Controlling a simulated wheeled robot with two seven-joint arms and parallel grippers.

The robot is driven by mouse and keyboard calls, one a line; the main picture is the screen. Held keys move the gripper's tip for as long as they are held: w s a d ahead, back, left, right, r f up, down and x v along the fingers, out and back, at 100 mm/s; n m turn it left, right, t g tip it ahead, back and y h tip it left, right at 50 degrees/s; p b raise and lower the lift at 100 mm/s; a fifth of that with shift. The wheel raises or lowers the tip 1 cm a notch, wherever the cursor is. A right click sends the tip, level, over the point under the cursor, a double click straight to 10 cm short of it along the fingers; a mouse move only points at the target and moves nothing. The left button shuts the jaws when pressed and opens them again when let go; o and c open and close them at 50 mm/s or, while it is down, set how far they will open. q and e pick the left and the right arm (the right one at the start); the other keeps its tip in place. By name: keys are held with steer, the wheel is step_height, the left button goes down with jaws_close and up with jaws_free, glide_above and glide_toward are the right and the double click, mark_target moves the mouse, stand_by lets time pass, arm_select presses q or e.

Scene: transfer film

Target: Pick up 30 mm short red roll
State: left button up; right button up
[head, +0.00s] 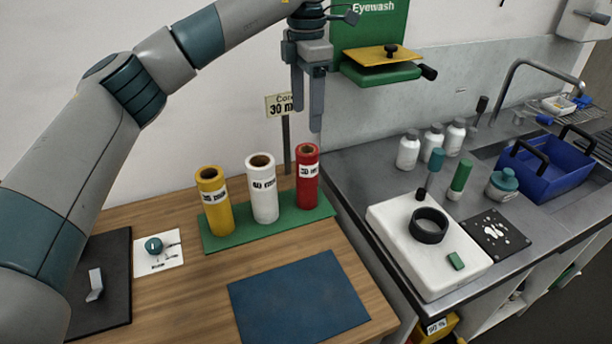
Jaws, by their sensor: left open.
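The red roll (308,183) stands upright at the right end of a green base (220,241) on the wooden table. Its white label appears to read 30 mm. A white roll (263,196) stands beside it, and a yellow roll (214,204) stands further left. A sign on a post (280,104) behind them reads "30 m", its right part covered by my gripper. My left gripper (307,112) is above the red roll with its fingers pointing down, open and empty. My right gripper is out of view.
A blue mat (297,297) lies in front of the rolls. The grey counter at right holds a white device (405,235) with a black ring, several bottles and a blue basket (545,174). A green eyewash station (378,73) is on the wall beside my gripper.

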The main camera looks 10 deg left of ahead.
mark_target(306, 155)
arm_select(q)
step_height(306, 155, down, 11)
steer(key=p, duration=0.4)
steer(key=shift+f, duration=0.15)
steer(key=shift+w+f+p, duration=0.1)
steer(key=shift+f+p, duration=0.2)
steer(key=shift+f, duration=0.25)
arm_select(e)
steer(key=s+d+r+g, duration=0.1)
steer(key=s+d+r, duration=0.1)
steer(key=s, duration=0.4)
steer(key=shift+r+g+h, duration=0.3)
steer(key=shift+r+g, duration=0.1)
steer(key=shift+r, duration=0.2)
arm_select(q)
step_height(306, 155, down, 2)
steer(key=shift+f+p, duration=0.1)
steer(key=shift+p, duration=1.15)
step_height(306, 155, down, 2)
steer(key=shift+p, duration=0.5)
steer(key=shift+f, duration=0.5)
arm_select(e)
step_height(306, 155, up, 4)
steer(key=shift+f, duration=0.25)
